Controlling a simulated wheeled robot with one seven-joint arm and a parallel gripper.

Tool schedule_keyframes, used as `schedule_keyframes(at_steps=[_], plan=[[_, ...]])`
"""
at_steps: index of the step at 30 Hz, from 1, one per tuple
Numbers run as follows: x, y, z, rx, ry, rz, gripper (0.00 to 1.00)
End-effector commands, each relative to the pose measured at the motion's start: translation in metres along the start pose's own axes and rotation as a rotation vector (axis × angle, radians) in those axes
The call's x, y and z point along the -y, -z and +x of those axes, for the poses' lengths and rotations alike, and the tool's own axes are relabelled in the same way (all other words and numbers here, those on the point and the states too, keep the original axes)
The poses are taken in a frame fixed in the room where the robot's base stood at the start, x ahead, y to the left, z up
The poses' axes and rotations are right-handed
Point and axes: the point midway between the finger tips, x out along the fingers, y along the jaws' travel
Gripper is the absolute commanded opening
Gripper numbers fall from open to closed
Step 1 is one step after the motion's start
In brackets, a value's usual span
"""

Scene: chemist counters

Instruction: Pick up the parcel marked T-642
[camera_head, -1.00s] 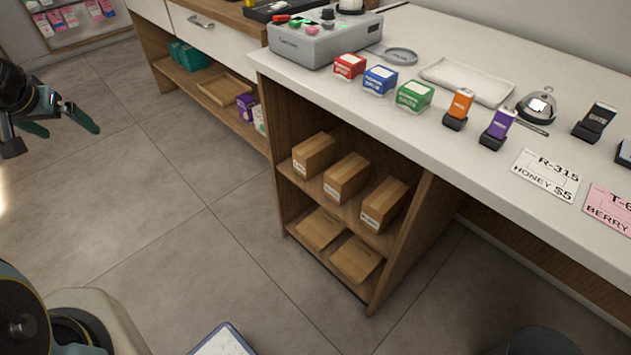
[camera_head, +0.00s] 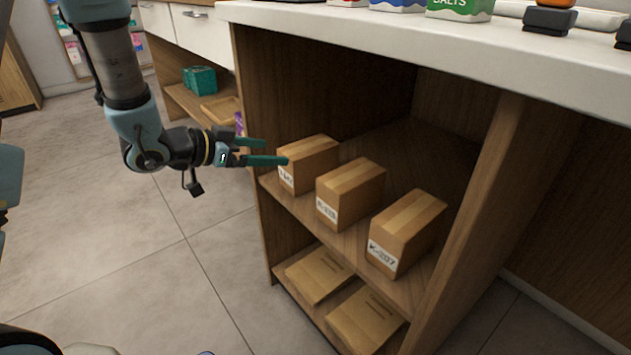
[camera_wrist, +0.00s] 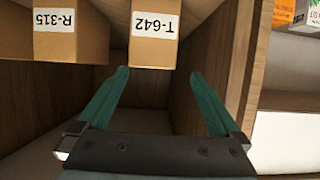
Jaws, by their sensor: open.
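The parcel marked T-642 (camera_wrist: 154,40) is a brown box with a white label, seen upside down at the top of the wrist view. In the head view it is the leftmost box (camera_head: 309,162) on the upper shelf, its label partly hidden by my gripper. My gripper (camera_head: 285,153) is open and empty, its green fingers pointing at the front of this box. In the wrist view the fingertips (camera_wrist: 159,72) lie on either side of the box's near end; I cannot tell whether they touch it.
Beside it on the shelf (camera_head: 300,212) stand the R-315 box (camera_head: 350,190) and the K-207 box (camera_head: 406,231). Flat parcels (camera_head: 318,275) lie on the lower shelf. The cabinet's left side wall (camera_head: 246,110) is close to my gripper, and the white counter (camera_head: 400,38) overhangs above.

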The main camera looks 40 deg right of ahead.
Motion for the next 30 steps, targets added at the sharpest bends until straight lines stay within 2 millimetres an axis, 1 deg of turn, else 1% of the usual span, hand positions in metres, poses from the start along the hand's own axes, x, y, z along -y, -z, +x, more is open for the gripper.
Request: schedule_keyframes(at_steps=[1,3,10,12,17,25,27,30], plan=[[-0.004,-0.004,0.006,-0.007,-0.015,0.003,1.00],[-0.007,-0.004,0.013,-0.012,-0.027,0.005,1.00],[-0.008,-0.003,0.048,-0.013,-0.028,0.006,1.00],[-0.009,-0.003,0.055,-0.012,-0.028,0.005,1.00],[-0.009,-0.002,0.065,-0.013,-0.026,0.003,1.00],[-0.013,-0.001,0.103,-0.013,-0.027,0.006,1.00],[-0.013,-0.001,0.109,-0.012,-0.026,0.004,1.00],[-0.013,0.001,0.113,-0.012,-0.024,0.003,1.00]])
